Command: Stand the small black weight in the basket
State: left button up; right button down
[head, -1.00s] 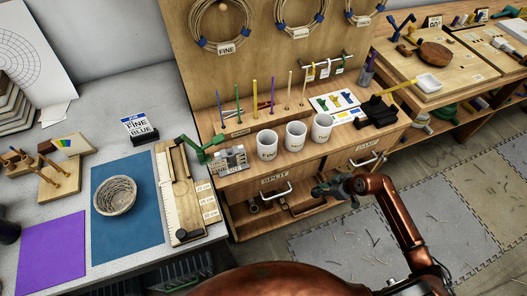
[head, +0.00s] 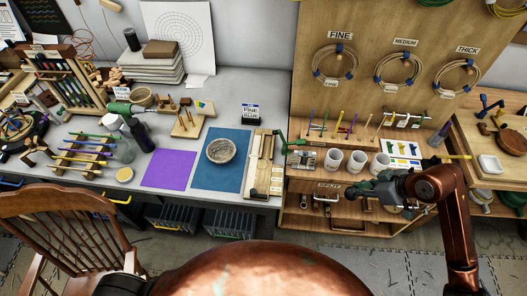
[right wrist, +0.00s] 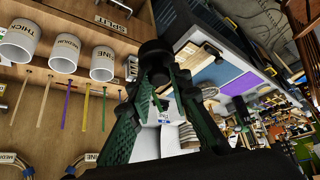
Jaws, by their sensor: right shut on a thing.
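The basket (head: 220,150) is a small round woven bowl, upright on the blue mat (head: 205,178) on the grey bench; no weight shows in it. My right gripper (head: 354,192) is in front of the wooden cabinet below the white cups, to the right of the basket and well apart from it. In the right wrist view its green-black fingers (right wrist: 157,75) are shut on a small black weight with a rounded end (right wrist: 155,48). In the head view the weight is too small and dark to tell from the fingertips. My left gripper is not in view.
A purple mat (head: 168,168) lies left of the blue one. A wooden board (head: 262,165) and a green clamp (head: 282,143) stand between the basket and the cups (head: 357,161). A chair (head: 60,235) is at the lower left. Bare bench shows behind the basket.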

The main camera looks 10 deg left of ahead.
aim_at(222, 156)
jog(key=z, duration=0.75)
jog(key=i, duration=1.1)
jog(key=u, duration=3.75)
